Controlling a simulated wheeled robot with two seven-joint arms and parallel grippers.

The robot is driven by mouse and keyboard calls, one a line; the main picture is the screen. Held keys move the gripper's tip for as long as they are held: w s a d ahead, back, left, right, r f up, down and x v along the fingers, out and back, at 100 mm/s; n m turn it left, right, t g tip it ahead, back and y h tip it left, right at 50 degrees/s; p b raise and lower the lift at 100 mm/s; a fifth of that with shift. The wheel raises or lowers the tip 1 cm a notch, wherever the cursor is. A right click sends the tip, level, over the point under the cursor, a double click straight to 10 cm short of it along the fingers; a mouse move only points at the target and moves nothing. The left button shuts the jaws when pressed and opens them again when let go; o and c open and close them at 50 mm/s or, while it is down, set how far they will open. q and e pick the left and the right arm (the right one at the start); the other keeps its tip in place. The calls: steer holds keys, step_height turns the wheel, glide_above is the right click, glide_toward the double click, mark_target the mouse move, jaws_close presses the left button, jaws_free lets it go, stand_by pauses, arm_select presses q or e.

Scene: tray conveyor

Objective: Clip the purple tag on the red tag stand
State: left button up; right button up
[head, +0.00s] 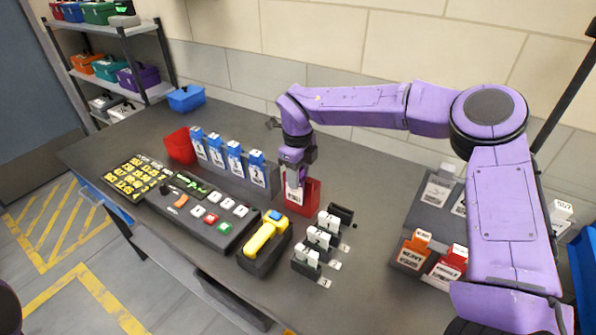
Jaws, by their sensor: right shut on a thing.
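The red tag stand (313,192) is on the bench near the middle of the head view, right of the row of blue tags. My right gripper (295,172) points down at this stand and is shut on the purple tag (293,189). The tag's pale face shows below the fingers, against the red stand. The fingers hide its upper part, and its purple is hard to tell from my arm. I cannot tell whether the tag touches the stand. My left gripper is not in view.
Blue tags (234,157) stand in a row to the left, beside a red bin (180,146). A yellow handheld device (265,236) and small pale blocks in dark holders (318,239) are in front. Orange (415,246) and red tags (450,265) stand at right.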

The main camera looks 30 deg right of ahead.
steer(key=shift+f, duration=0.15)
steer(key=o, duration=1.1)
steer(key=shift+o, duration=0.2)
step_height(320, 180, up, 11)
steer(key=shift+f+b, duration=0.2)
steer(key=shift+b, duration=0.35)
steer(key=shift+s, duration=0.1)
